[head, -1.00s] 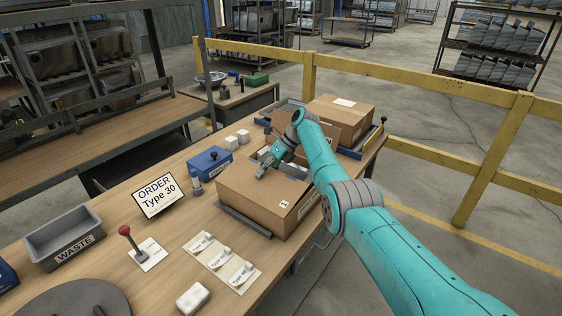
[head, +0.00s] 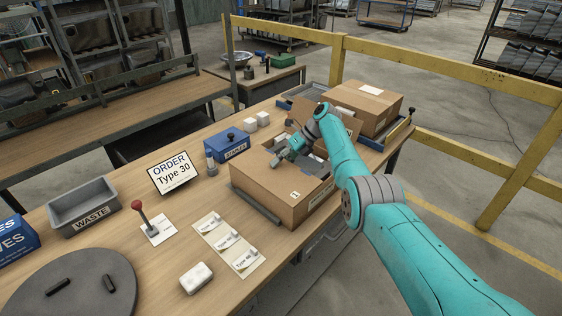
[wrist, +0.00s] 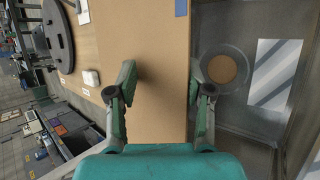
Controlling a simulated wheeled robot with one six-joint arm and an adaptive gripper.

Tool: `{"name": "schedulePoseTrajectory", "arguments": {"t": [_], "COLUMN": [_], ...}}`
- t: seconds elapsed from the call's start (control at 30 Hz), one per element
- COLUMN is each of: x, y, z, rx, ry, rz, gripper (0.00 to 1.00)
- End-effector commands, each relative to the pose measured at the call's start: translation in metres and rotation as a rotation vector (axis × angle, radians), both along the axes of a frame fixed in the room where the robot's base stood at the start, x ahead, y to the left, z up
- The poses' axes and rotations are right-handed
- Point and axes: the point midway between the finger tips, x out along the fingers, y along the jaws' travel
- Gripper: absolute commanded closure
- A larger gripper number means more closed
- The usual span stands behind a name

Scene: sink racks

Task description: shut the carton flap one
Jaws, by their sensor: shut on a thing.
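The brown carton (head: 262,190) stands open on the bench in the head view. One flap (head: 339,127) stands raised at its far side. My gripper (head: 283,155) is over the near left part of the opening. In the wrist view a broad cardboard flap (wrist: 160,45) runs between the fingers of my gripper (wrist: 165,75), its right edge close to the right finger. Beside that edge a grey metal basin with a round drain (wrist: 222,70) shows inside the carton. The exact contact is hard to see, and my arm hides part of the carton's right side.
A closed carton (head: 365,108) stands behind on a blue-edged tray. A blue box (head: 227,146) and white blocks (head: 256,121) are left of the carton. An order sign (head: 173,172), waste bin (head: 84,203) and red-knobbed lever (head: 140,212) stand further left. A yellow railing (head: 440,75) runs behind.

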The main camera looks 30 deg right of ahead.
Motion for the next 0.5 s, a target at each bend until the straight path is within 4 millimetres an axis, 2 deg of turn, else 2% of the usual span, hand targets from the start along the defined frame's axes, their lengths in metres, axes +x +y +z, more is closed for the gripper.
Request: {"name": "schedulePoseTrajectory", "arguments": {"t": [0.27, 0.5], "x": [0.000, -0.006], "y": [-0.001, -0.029], "z": [0.006, 0.034], "rx": [0.004, 0.001], "ry": [-0.001, -0.003], "rz": [0.005, 0.000], "gripper": [0.71, 0.71]}}
